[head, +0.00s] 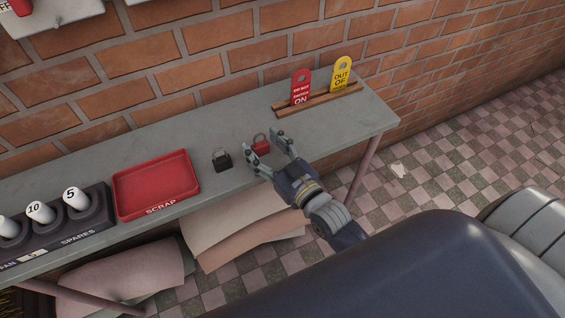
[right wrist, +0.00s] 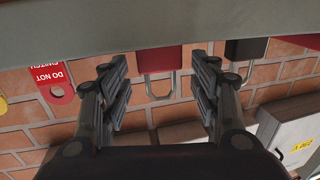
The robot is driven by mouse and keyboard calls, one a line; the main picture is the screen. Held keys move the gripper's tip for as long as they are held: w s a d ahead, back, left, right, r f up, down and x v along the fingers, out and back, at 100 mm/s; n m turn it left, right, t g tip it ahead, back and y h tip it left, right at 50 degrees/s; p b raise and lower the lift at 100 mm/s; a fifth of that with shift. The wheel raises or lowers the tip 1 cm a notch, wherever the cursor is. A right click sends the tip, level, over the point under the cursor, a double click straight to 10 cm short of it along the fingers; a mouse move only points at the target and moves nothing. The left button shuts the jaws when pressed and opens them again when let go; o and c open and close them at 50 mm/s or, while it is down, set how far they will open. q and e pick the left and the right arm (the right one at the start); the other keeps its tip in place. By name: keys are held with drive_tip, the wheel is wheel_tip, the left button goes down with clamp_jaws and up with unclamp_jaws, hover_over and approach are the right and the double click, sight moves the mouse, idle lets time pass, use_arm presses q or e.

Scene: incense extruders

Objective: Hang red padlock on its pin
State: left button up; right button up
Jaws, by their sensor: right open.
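The red padlock (head: 261,148) stands upright on the grey bench, with its shackle up. My right gripper (head: 266,139) is open, and its two fingers reach out on either side of the red padlock without visibly closing on it. In the right wrist view the picture is upside down: the red padlock (right wrist: 159,61) shows between the open fingertips (right wrist: 150,63), with its shackle pointing down in the picture and a gap on each side. I cannot make out the pin in either view. My left gripper is not in view.
A black padlock (head: 221,160) stands left of the red one. A red scrap tray (head: 119,198) and a rack of spares (head: 98,220) lie further left. A wooden holder (head: 318,100) with red (head: 301,88) and yellow (head: 341,75) tags stands at the back right, near the brick wall.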

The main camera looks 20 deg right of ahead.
drive_tip(key=r+v, duration=0.1)
drive_tip(key=v, duration=0.8)
drive_tip(key=shift+d+b, duration=0.15)
drive_tip(key=shift+b, duration=0.15)
